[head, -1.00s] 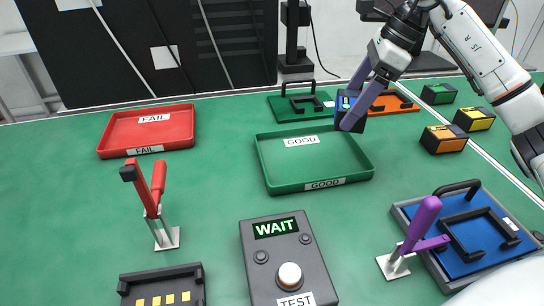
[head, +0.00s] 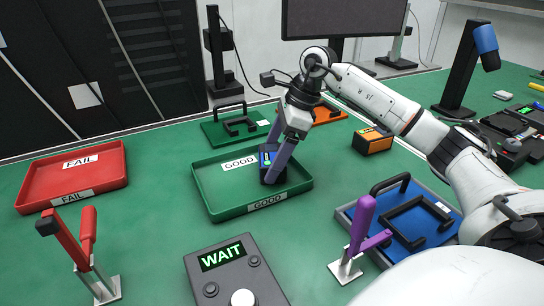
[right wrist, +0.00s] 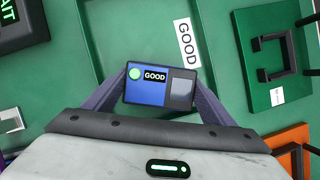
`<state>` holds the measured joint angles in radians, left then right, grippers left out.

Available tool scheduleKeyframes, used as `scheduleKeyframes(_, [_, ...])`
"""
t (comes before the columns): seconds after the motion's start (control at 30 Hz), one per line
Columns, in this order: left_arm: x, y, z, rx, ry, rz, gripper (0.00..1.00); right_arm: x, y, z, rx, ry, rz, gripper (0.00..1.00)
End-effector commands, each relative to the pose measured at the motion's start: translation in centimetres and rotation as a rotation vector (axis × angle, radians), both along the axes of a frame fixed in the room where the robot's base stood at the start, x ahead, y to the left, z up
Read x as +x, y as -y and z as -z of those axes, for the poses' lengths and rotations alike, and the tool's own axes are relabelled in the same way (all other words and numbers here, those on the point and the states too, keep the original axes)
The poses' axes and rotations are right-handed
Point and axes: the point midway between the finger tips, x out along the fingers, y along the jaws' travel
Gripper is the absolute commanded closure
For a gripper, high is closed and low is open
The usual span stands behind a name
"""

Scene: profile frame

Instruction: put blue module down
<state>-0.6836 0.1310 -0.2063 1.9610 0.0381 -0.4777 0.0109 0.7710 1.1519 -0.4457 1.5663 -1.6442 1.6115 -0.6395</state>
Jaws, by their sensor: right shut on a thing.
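The blue module (head: 268,158) is a small dark box with a blue face, a green light and a "GOOD" label, clearest in the right wrist view (right wrist: 158,88). My right gripper (head: 273,166) is shut on it, one purple finger on each side. The module is over the right part of the green GOOD tray (head: 225,200), within its outline in the head view. I cannot tell whether it touches the tray floor. The tray's "GOOD" label also shows in the right wrist view. My left gripper is not in view.
A red FAIL tray (head: 110,184) lies at the left. A grey box reading WAIT (head: 232,270) stands in front. A purple-handled clamp (head: 358,232) and a blue fixture (head: 402,222) stand at the right. A green fixture (head: 215,135) and a black-orange module (head: 372,141) are behind.

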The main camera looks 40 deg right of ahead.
Motion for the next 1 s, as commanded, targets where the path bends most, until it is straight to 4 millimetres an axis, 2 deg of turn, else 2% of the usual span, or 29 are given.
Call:
scheduleKeyframes(0.17, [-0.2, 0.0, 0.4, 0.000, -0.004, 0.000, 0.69, 0.0, 0.0, 0.4, -0.001, 0.001, 0.000, 0.50])
scheduleKeyframes(0.2, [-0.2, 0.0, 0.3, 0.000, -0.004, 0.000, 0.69, 0.0, 0.0, 0.3, 0.000, 0.000, 0.000, 0.15])
scheduleKeyframes(0.27, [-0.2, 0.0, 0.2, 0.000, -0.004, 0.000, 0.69, 0.0, 0.0, 0.3, -0.001, -0.001, 0.001, 0.05])
scheduleKeyframes(0.3, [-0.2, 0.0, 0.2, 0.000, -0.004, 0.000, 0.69, 0.0, 0.0, 0.3, -0.001, -0.001, 0.001, 0.03])
scheduleKeyframes(0.53, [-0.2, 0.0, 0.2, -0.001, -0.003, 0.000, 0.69, 0.0, 0.0, 0.3, -0.001, -0.001, 0.001, 0.03])
scheduleKeyframes(0.67, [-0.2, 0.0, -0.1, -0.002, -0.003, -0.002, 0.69, 0.0, 0.1, -0.4, 0.000, 0.000, 0.001, 0.03])
scheduleKeyframes(0.77, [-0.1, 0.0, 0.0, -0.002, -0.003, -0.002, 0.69, -0.3, 0.6, -1.7, -0.002, 0.004, 0.003, 0.03])
scheduleKeyframes(1.0, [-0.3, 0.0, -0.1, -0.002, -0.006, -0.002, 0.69, -1.6, 2.0, -6.6, -0.001, 0.004, 0.002, 0.03])
